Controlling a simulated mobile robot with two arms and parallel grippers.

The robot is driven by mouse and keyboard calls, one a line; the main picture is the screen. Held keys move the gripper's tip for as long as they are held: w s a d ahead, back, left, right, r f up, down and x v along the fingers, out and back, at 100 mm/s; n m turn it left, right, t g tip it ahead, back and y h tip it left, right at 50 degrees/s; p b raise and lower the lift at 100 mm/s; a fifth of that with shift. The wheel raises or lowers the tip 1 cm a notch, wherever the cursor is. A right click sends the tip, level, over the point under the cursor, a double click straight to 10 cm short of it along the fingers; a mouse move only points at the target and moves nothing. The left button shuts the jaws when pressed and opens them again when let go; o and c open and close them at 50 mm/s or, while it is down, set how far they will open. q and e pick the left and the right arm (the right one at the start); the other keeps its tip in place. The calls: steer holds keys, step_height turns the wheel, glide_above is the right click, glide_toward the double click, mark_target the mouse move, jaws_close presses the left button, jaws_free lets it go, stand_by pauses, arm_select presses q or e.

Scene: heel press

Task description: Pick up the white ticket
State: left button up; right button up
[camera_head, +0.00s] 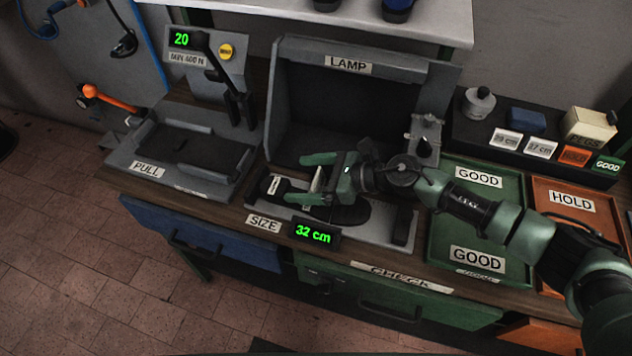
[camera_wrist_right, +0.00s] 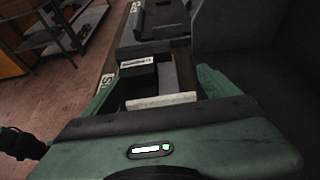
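My right gripper (camera_head: 312,178) is low over the size gauge (camera_head: 398,226), in front of the lamp box. Its two green fingers are wide apart, one on each side of a pale upright slab (camera_head: 316,180). The slab also shows between the fingers in the right wrist view (camera_wrist_right: 161,101). I cannot tell whether it is the white ticket or a part of the gauge, or whether the fingers touch it. My left gripper is not in view.
A black block with a white label (camera_head: 274,186) sits left of the fingers. The display (camera_head: 316,233) reads 32 cm. The lamp box (camera_head: 345,90) rises behind. A green GOOD tray (camera_head: 480,213) and an orange HOLD tray (camera_head: 548,190) lie at the right.

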steer(key=c, duration=1.3)
steer(key=shift+r, duration=0.1)
steer(key=shift+c, duration=0.2)
